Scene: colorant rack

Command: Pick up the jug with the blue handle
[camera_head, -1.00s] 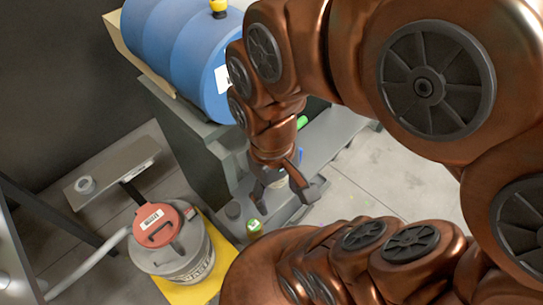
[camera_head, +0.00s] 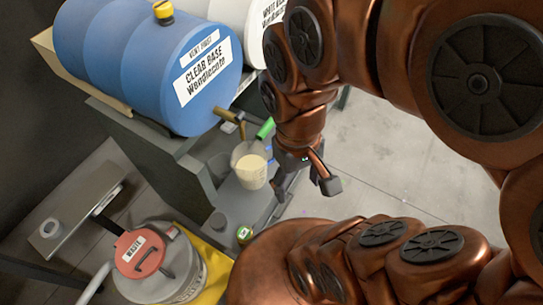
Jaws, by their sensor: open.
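A pale jug (camera_head: 250,170) with cream-coloured contents stands on the grey ledge below a drum tap. A small bit of blue (camera_head: 269,156) shows at its right side, which looks like its handle; most of it is hidden by my arm. My gripper (camera_head: 306,187) is open and empty, with its fingers pointing down, just right of the jug. The left finger is close to the jug's right side; I cannot tell whether they touch.
A blue drum (camera_head: 130,60) and a white drum (camera_head: 240,20) lie above the ledge, with a brass tap (camera_head: 229,115) and a green lever (camera_head: 265,129) over the jug. A waste bucket (camera_head: 183,268) with a red lid stands lower left. Open floor (camera_head: 400,155) lies right.

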